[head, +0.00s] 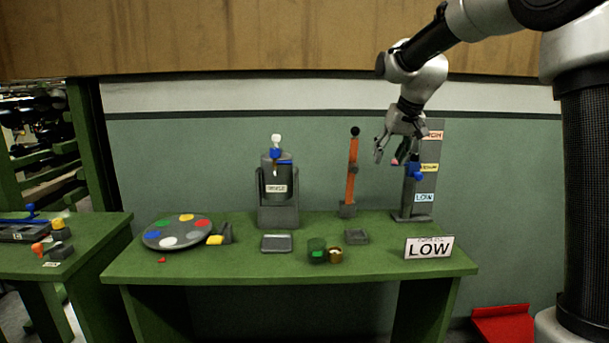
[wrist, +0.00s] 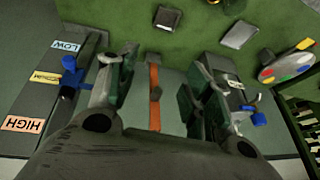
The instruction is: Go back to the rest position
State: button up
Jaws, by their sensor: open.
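My gripper (head: 396,156) hangs in the air in front of the wall, above the back right of the green table (head: 375,262). Its fingers are apart with nothing held; in the wrist view the fingers (wrist: 157,88) stand wide with an orange post showing between them, farther off. A grey level board (head: 409,200) with HIGH, MEDIUM and LOW labels stands just behind and right of my gripper. Its blue slider (head: 415,171) sits near MEDIUM and also shows in the wrist view (wrist: 71,78). I cannot tell if a finger touches it.
The orange post (head: 352,172) stands left of my gripper. A grey dispenser (head: 278,193), a disc with coloured spots (head: 177,246), a green cup (head: 317,256), a brass cup (head: 335,255) and a LOW sign (head: 429,247) are on the table. A red object (head: 503,325) lies on the floor.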

jog(key=s+d+f, duration=0.1)
jog(key=s+d, duration=0.2)
jog(key=s, duration=0.9)
jog(key=s+d+f+h, duration=0.1)
jog(key=s+d+f, duration=0.1)
jog(key=s, duration=1.1)
jog(key=s+d+f, duration=0.2)
jog(key=s+d, duration=0.2)
jog(key=s, duration=0.9)
jog(key=shift+d+g+h, duration=0.3)
jog(key=shift+d+g, duration=0.05)
jog(key=shift+g, duration=0.05)
